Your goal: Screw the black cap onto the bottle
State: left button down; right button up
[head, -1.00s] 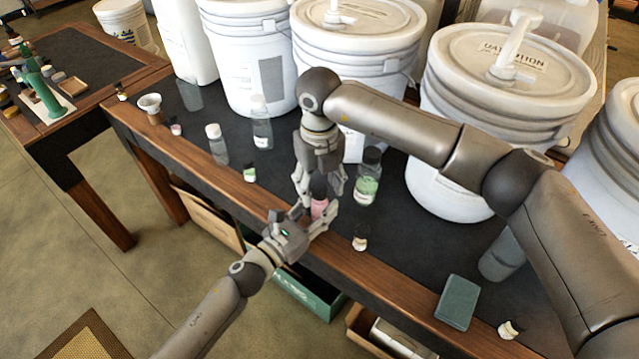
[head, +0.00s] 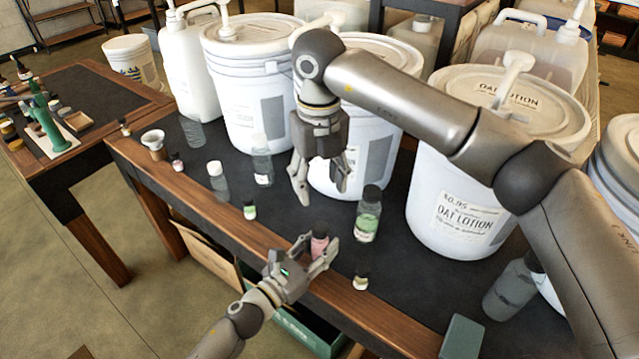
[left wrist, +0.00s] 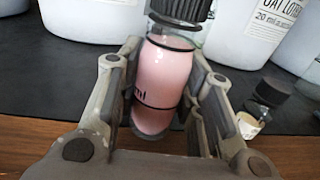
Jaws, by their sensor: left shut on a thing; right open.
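A small bottle of pink liquid (head: 319,243) stands upright near the front edge of the table. My left gripper (head: 318,250) is shut around its body; the pink bottle also fills the middle of the left wrist view (left wrist: 163,82). A ribbed black cap (left wrist: 181,9) sits on top of the bottle neck, its top cut off by the frame edge. I cannot tell how tightly it sits. My right gripper (head: 322,193) is open and empty, above and behind the bottle, apart from the cap.
A black-capped bottle with green liquid (head: 367,214) stands right of the pink bottle. A small white-and-black jar (head: 361,281) is at the front edge. Large white buckets, such as the oat lotion one (head: 455,205), line the back. Clear bottles (head: 217,182) stand to the left.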

pick_arm(q)
jog(key=c, duration=0.9)
grip_release()
jog(key=v, duration=1.2)
